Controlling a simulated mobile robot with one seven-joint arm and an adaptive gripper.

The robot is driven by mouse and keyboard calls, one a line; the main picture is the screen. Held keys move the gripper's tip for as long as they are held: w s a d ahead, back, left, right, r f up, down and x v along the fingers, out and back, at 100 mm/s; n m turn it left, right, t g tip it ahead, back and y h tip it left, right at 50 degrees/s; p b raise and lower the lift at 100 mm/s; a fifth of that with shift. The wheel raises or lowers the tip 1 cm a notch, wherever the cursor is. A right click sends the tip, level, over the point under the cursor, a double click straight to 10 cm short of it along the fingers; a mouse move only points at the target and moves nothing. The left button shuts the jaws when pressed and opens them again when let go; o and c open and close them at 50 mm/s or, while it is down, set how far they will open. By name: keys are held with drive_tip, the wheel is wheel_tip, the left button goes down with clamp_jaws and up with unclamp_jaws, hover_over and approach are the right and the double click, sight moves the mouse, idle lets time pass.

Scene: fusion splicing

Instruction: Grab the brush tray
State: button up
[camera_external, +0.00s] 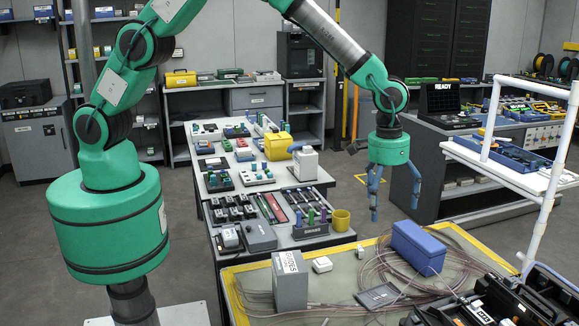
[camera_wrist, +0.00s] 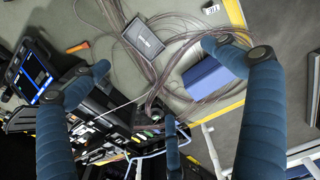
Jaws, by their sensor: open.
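My gripper (camera_external: 375,203) hangs open and empty in the external view, fingers down, beyond the yellow-edged mat. In the wrist view its fingers (camera_wrist: 157,72) are spread wide with nothing held between them. I cannot tell for sure which thing is the brush tray. A dark holder with coloured upright handles (camera_external: 311,229) stands at the near end of the middle bench, left of my gripper. A blue tray (camera_external: 510,158) with small items lies on the white cart to the right. Neither touches my gripper.
A blue box (camera_external: 418,247) sits among loose fiber coils on the mat, also in the wrist view (camera_wrist: 208,77). A grey guides box (camera_external: 290,283), yellow cup (camera_external: 341,220) and open black case (camera_external: 490,300) are nearby. White cart posts stand at right.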

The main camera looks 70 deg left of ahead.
drive_tip(key=d+f, duration=0.6)
drive_tip(key=f, duration=0.4)
drive_tip(key=shift+d+f+g+p, duration=0.2)
drive_tip(key=shift+d+g+p, duration=0.1)
drive_tip(key=shift+p, duration=0.1)
drive_tip(key=shift+s, duration=0.1)
hover_over(385, 299)
drive_tip(key=shift+d+f, duration=0.15)
drive_tip(key=shift+f, duration=4.15)
drive_tip(key=shift+f, duration=0.1)
drive_tip(key=shift+f, duration=2.5)
drive_tip(key=c, duration=1.2)
